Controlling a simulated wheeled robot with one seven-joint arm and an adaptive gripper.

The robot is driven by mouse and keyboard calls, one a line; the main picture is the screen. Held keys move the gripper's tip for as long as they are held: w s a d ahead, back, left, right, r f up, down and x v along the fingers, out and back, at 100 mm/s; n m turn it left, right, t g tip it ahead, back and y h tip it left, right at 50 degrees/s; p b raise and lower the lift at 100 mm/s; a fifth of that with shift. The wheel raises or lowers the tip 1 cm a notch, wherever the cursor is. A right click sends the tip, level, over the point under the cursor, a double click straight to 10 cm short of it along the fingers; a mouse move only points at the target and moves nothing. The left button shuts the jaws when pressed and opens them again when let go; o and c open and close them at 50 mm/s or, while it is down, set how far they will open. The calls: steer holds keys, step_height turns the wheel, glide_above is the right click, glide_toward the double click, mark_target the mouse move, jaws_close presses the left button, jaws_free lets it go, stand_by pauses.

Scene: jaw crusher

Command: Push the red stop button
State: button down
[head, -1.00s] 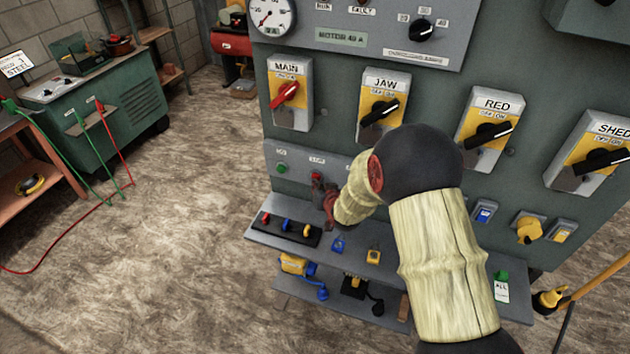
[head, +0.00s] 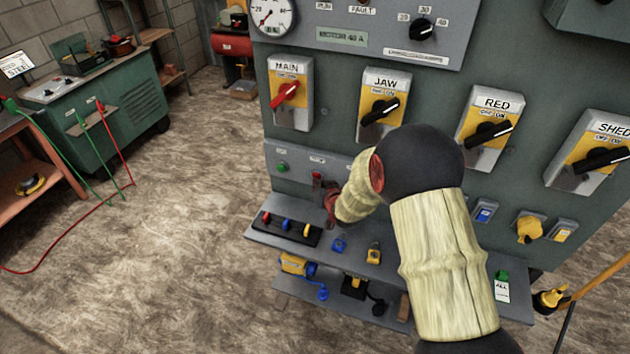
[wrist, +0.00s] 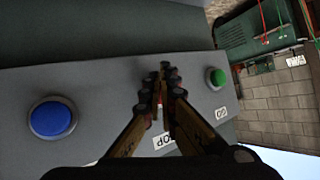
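The red stop button is hidden behind my gripper (head: 319,182) in the head view. A strip of its panel (head: 344,168) shows around the fingers. In the wrist view my gripper (wrist: 165,72) has its fingertips together, with nothing seen held in them. The fingers cover the panel between the green GO button (wrist: 215,78) and the blue button (wrist: 52,119). The STOP label (wrist: 165,141) shows partly between the fingers. A little red shows there too, but I cannot tell if it is the button. I cannot tell whether the fingertips touch or press it.
The green button also shows in the head view (head: 282,167). Below is a shelf (head: 262,236) with a black rack (head: 290,228) and padlocks (head: 374,254). Above are the MAIN (head: 290,94) and JAW (head: 383,106) switches. Open floor lies to the left.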

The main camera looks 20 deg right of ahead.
steer(key=shift+w+r, duration=0.1)
steer(key=shift+r, duration=0.25)
steer(key=s+a, duration=0.3)
steer(key=s, duration=0.2)
steer(key=shift+a+f+b, duration=0.25)
steer(key=shift+b, duration=0.15)
stand_by(0.5)
